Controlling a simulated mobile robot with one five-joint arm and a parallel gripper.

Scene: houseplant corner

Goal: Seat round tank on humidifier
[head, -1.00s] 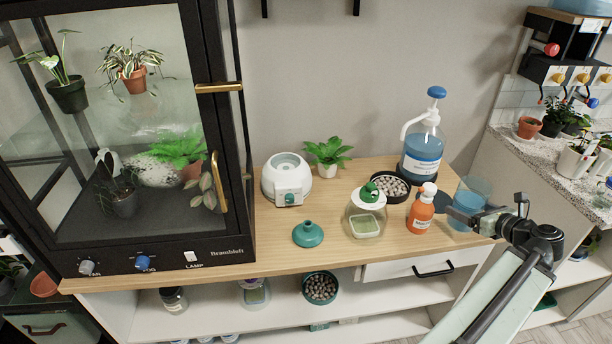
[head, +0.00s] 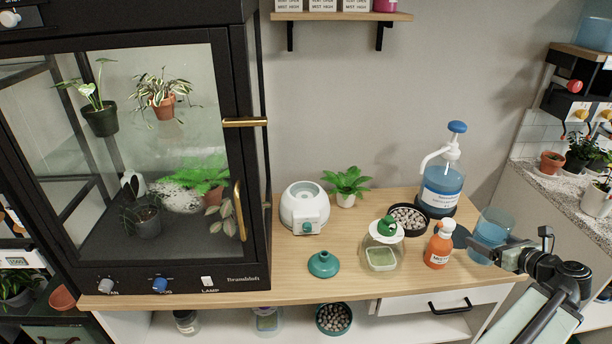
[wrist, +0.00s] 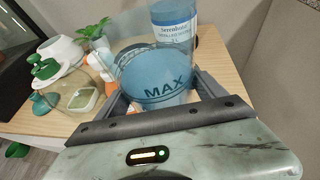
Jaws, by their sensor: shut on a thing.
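The round tank (head: 490,236) is a blue see-through cylinder at the right end of the wooden top, marked MAX in the wrist view (wrist: 157,75). My gripper (head: 497,250) reaches in from the right and is shut on it, with one finger on each side in the wrist view. I cannot tell whether its bottom touches the wood. The humidifier (head: 304,208), a white rounded base with a teal ring on top and a teal knob in front, stands to the left near the wall. A teal funnel-shaped cap (head: 323,265) lies in front of it.
Between tank and humidifier stand an orange pump bottle (head: 439,246), a clear jar with a green knob (head: 382,257), a pebble bowl (head: 408,219) and a small plant (head: 346,184). A tall blue-water pump bottle (head: 442,180) stands behind. A glass cabinet (head: 140,150) fills the left.

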